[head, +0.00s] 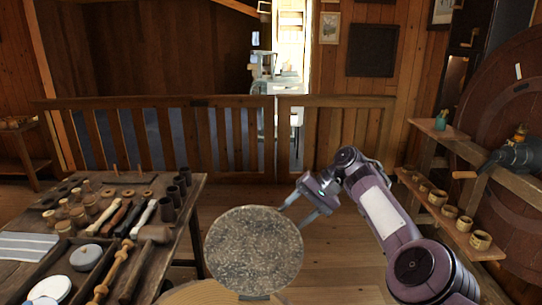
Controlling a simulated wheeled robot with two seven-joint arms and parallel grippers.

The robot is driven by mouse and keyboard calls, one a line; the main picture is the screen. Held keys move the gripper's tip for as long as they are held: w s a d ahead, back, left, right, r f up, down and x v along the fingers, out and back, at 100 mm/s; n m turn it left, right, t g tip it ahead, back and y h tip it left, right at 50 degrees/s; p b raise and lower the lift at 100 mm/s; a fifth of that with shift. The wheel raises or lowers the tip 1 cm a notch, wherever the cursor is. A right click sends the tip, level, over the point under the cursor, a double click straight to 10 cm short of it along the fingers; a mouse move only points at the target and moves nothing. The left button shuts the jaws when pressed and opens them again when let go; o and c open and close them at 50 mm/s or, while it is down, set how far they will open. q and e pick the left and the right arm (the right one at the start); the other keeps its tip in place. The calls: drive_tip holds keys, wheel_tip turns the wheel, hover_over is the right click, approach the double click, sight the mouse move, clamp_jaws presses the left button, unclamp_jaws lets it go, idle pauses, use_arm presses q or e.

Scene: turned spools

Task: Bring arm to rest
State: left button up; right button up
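My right arm comes in from the right, and its purple-grey links bend down toward the middle. My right gripper (291,217) points down and left, with its two fingers spread apart. I see nothing between the fingers. The fingertips are close to the right edge of a round, speckled grey disc (253,250); whether they touch it I cannot tell. My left gripper and arm are not in view.
A wooden table (172,212) at left carries dark cups, spindles, a mallet and small turned pieces. A pale round wooden surface (205,292) shows below the disc. Shelves (455,228) with small pots stand at right. A railing (190,105) crosses behind open floor.

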drive_tip(key=s+d+f+m+t+h, duration=0.2)
drive_tip(key=s+d+f+m+h, duration=0.1)
drive_tip(key=d+f, duration=1.35)
drive_tip(key=s+d+f+h, duration=0.4)
drive_tip(key=s+d+f, duration=0.3)
drive_tip(key=s+d, duration=0.2)
drive_tip(key=s+a+f+n+t+h, duration=0.1)
drive_tip(key=s+a+n+h, duration=0.15)
drive_tip(key=s, duration=0.95)
drive_tip(key=s+a+r+n+t+y, duration=0.1)
drive_tip(key=s+a+r+n, duration=0.15)
drive_tip(key=s+a, duration=0.35)
drive_tip(key=s+a+r+n, duration=0.2)
drive_tip(key=s+a+r, duration=0.2)
drive_tip(key=s, duration=0.5)
wheel_tip(320, 180, down, 30)
drive_tip(key=s+g, duration=0.1)
drive_tip(key=s, duration=0.1)
drive_tip(key=s+d+f+g, duration=0.1)
drive_tip(key=s+d+f, duration=0.2)
drive_tip(key=s+f, duration=1.4)
drive_tip(key=shift+s+f+n, duration=0.4)
drive_tip(key=shift+s, duration=0.45)
drive_tip(key=shift+s+d+f, duration=0.1)
drive_tip(key=shift+s, duration=0.2)
drive_tip(key=shift+c, duration=0.4)
